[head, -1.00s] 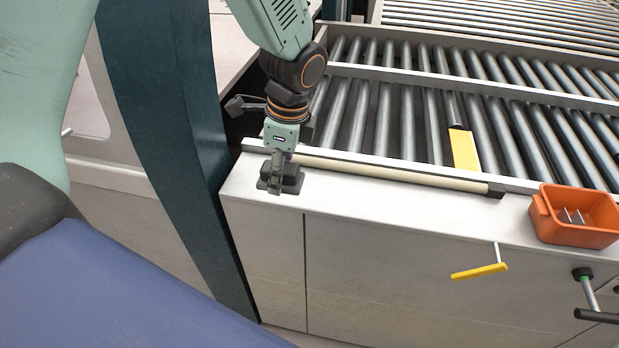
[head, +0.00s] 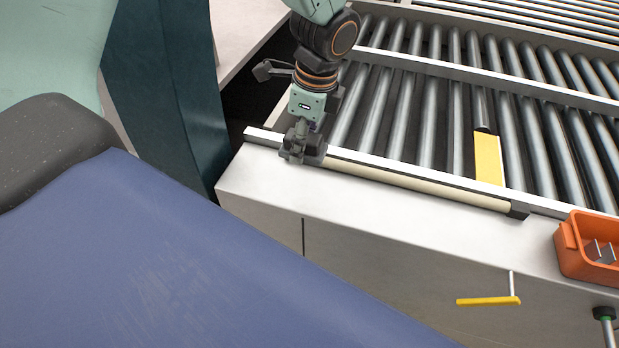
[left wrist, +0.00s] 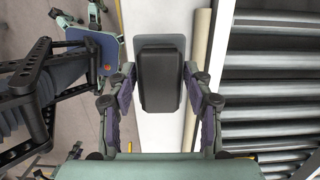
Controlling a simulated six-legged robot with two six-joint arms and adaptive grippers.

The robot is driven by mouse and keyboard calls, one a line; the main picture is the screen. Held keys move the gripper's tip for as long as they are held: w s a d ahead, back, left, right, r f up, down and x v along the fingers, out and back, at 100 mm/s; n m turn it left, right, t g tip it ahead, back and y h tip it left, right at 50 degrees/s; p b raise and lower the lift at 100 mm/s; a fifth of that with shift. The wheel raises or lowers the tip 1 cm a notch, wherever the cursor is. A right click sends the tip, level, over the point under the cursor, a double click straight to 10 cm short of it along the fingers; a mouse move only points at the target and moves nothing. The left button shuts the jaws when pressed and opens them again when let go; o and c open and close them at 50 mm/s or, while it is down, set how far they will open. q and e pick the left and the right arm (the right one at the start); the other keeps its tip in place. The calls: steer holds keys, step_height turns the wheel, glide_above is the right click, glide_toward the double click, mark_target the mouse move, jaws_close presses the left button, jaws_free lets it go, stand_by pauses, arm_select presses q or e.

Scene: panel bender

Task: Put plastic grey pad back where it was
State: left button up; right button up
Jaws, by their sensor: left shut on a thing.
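The plastic grey pad (head: 317,157) is a dark grey block on a wider flat plate. My left gripper (head: 303,135) points down and is shut on it, at the back left of the white ledge, by the left end of the beige bar. In the left wrist view, the pad (left wrist: 161,78) sits between the two fingers (left wrist: 160,105), with its lighter grey plate showing past the block. The white ledge lies beneath it. I cannot tell whether the pad touches the ledge. My right gripper is not in view.
The white ledge (head: 400,210) is clear in front of the beige bar (head: 420,188). Behind are metal rollers (head: 455,120) and a yellow strip (head: 487,158). An orange bin (head: 585,262) holding metal pieces stands at the right. A yellow handle (head: 488,301) sticks out below the ledge.

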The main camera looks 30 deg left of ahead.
arm_select(q)
steer(key=shift+w+d+f, duration=0.1)
steer(key=shift+w+f, duration=0.1)
glide_above(304, 185)
steer(key=f, duration=0.5)
steer(key=shift+s+d, duration=0.1)
steer(key=shift+d, duration=0.2)
steer(key=shift+s+a+f, duration=0.15)
steer(key=shift+a+f, duration=0.05)
steer(key=shift+f, duration=0.35)
steer(key=f, duration=0.3)
steer(key=shift+w+d+f+b, duration=0.3)
steer(key=shift+w, duration=0.05)
steer(key=shift+s+a, duration=0.1)
steer(key=shift+a, duration=0.05)
steer(key=shift+s+f, duration=0.1)
steer(key=shift+s, duration=0.1)
steer(key=o, duration=1.2)
steer(key=shift+w, duration=0.3)
